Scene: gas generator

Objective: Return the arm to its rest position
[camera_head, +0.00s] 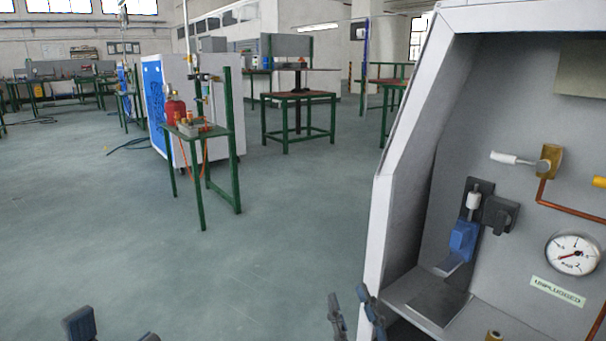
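My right gripper (350,305) shows at the bottom centre, just left of the grey gas generator cabinet (405,125). Its two dark fingers are apart, with nothing visible between them. My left gripper (113,332) shows only by its fingertips at the bottom left edge. They are wide apart with only floor visible between them. The rest of both arms is out of view. Whether the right fingers touch the cabinet edge I cannot tell.
The cabinet holds a blue part (463,240) on a dark bracket, a white-handled brass valve (548,162), a round gauge (573,254) and an "UNPLUGGED" label (557,291). A green-framed table (187,132) with a red bottle (174,107) stands farther back. The floor (200,270) between is clear.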

